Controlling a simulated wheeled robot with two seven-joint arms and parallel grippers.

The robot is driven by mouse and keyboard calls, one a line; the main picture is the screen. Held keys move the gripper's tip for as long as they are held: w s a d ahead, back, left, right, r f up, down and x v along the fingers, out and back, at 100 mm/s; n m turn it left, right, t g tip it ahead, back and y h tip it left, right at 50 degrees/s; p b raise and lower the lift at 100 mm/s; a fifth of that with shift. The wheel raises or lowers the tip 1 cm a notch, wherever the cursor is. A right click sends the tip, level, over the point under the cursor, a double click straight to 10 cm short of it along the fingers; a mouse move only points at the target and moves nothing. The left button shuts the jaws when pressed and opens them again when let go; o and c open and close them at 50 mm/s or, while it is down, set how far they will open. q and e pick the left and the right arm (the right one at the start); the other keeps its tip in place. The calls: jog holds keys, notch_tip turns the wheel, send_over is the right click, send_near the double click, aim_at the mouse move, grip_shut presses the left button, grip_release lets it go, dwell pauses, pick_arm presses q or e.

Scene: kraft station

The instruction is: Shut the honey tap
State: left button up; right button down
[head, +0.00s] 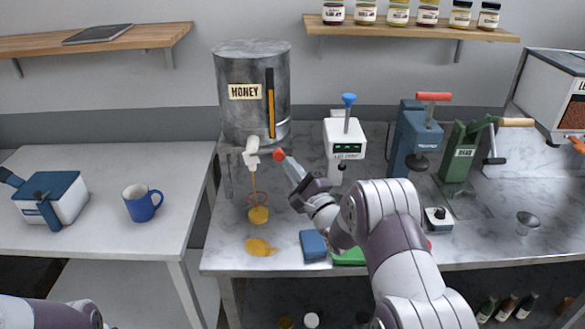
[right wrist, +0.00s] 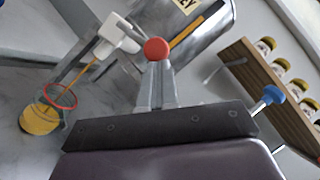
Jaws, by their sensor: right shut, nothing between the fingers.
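The grey metal honey tank (head: 252,100) stands at the back of the marble counter with a level strip on its front. Its white tap (head: 251,152) is at the lower front; a thin honey stream runs from it into a jar (head: 258,214) with a red rim, holding honey. The tap also shows in the right wrist view (right wrist: 116,33), as does the jar (right wrist: 40,118). A red ball knob (head: 279,154) is right of the tap. My right gripper (head: 287,162) is shut and empty, its tips at the knob; contact is unclear. My left gripper is out of view.
A yellow honey puddle (head: 261,247) lies before the jar. A blue block (head: 313,245) and green pad (head: 349,257) are near the front edge. A white device (head: 344,140) and blue press (head: 416,140) stand right of the tank.

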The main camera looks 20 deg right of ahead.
jog(key=shift+r, duration=0.25)
jog(key=w+a+r+n+g+p, duration=0.1)
jog(key=a+r+n+g+p, duration=0.3)
jog(key=r+n+p, duration=0.4)
jog(key=g+p, duration=0.1)
jog(key=p, duration=0.3)
jog(key=shift+r+n+g+h, duration=0.3)
jog(key=shift+r+n, duration=0.1)
